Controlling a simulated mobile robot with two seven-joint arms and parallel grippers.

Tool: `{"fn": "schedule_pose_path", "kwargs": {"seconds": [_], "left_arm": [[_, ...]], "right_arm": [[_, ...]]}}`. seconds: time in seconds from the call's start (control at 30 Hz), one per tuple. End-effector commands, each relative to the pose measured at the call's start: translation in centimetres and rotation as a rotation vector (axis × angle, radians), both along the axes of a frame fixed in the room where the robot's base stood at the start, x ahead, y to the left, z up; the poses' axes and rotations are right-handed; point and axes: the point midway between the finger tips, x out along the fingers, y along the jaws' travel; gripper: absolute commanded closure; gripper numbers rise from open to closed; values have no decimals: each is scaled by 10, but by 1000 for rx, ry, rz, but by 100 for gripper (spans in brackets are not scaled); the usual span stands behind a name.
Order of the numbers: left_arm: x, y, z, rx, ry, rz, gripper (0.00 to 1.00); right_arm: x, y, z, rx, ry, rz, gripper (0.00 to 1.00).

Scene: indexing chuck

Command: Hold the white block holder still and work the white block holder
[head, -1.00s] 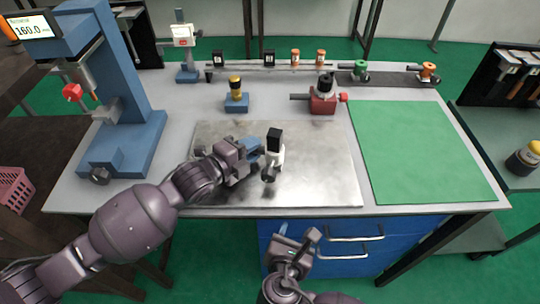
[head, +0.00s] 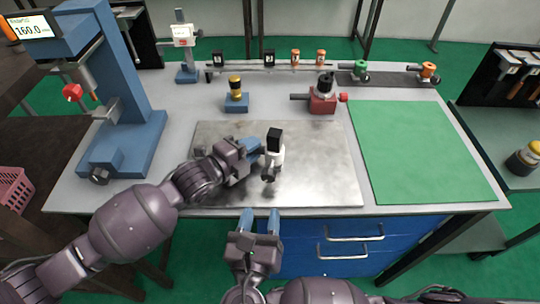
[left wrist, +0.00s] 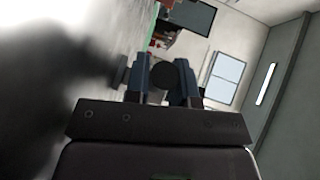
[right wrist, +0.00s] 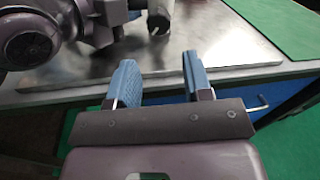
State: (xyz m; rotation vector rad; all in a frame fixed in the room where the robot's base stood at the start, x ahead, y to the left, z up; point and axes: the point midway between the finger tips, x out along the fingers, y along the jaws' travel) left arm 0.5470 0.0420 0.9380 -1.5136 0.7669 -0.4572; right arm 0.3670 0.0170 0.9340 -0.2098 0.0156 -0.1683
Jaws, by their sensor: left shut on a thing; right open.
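The white block holder (head: 276,157) stands on the steel plate, with a black block on top and a dark knob low on its near side. My left gripper (head: 256,147) is shut on it from the left. In the left wrist view, a dark round part (left wrist: 168,76) shows between the left gripper's fingers (left wrist: 166,86). My right gripper (head: 259,219) is open and empty, at the bench's front edge below the holder. In the right wrist view, its parted fingers (right wrist: 160,78) point toward the plate, and the holder (right wrist: 188,14) shows partly beyond them.
The steel plate (head: 325,170) is clear to the right of the holder. A green mat (head: 420,150) lies further right. A red fixture (head: 322,101) and a blue block with a yellow-topped part (head: 237,102) stand behind. A blue press (head: 130,110) stands left. Drawers with handles (head: 350,238) sit below the edge.

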Motion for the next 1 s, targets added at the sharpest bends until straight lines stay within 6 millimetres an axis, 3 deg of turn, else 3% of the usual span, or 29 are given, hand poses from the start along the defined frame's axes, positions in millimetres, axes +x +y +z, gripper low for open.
{"fn": "schedule_pose_path", "kwargs": {"seconds": [0.6, 1.0], "left_arm": [[0, 2, -6, 11, 8, 4, 100], [0, 2, -6, 11, 8, 4, 100]], "right_arm": [[71, -12, 0, -1, -1, 0, 54], [87, -15, -1, 0, 2, -1, 54]]}}
